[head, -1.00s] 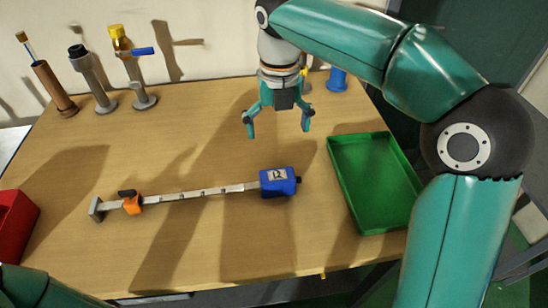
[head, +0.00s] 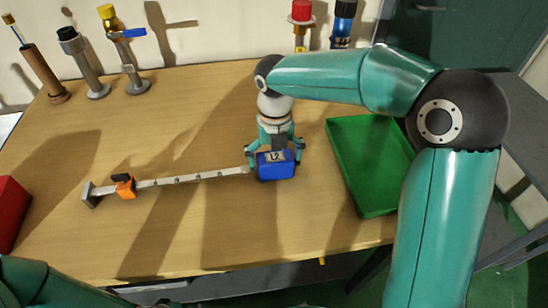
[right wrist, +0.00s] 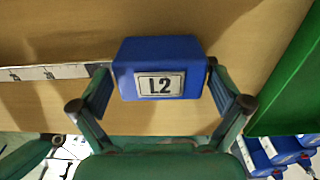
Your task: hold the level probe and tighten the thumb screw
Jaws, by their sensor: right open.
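The level probe lies flat on the wooden table, with a long metal rod (head: 205,175) and a blue head (head: 277,166) at its right end. The head carries an "L2" label, which faces up in the right wrist view (right wrist: 160,85). An orange slider (head: 125,187) with a dark knob, perhaps the thumb screw (head: 121,177), sits near the rod's left end. My right gripper (head: 275,155) is open over the blue head, with one finger on each side of it. In the right wrist view gaps show beside the head. Only part of my left arm shows at the lower left; its gripper is out of view.
A green tray (head: 372,206) stands right of the probe. A red bin (head: 10,205) is at the left edge. Several upright fittings, including a brown cylinder (head: 42,72) and a yellow-topped valve (head: 122,50), stand along the back. The table in front of the rod is clear.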

